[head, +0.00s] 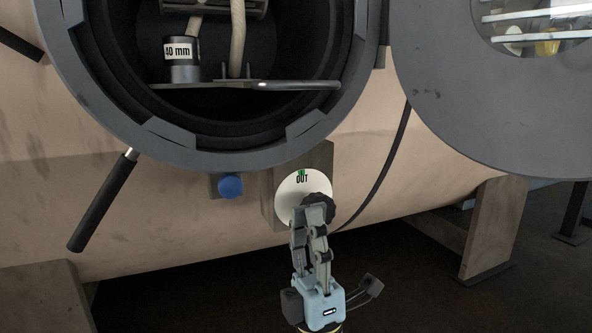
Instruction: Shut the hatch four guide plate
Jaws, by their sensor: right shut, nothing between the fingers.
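The open round hatch (350,120) shows a dark interior. A flat dark plate (300,86), which looks like the guide plate, lies level across the lower opening, its right end near the rim. A dark cylinder marked "40 mm" (184,66) and a pale rope (238,40) show at the plate. Below the hatch, a white dial (290,187) reads "OUT" with a green mark at its top; a black knob (319,203) sits at its lower right. My right gripper (314,210) is shut, its fingertips at the knob and partly covering it. My left gripper is out of view.
The round grey door (440,115) with a window stands swung open at the right. A blue knob (230,186) is left of the dial. A black-gripped lever (103,203) juts out at the left. Support legs (490,232) stand below the tan vessel.

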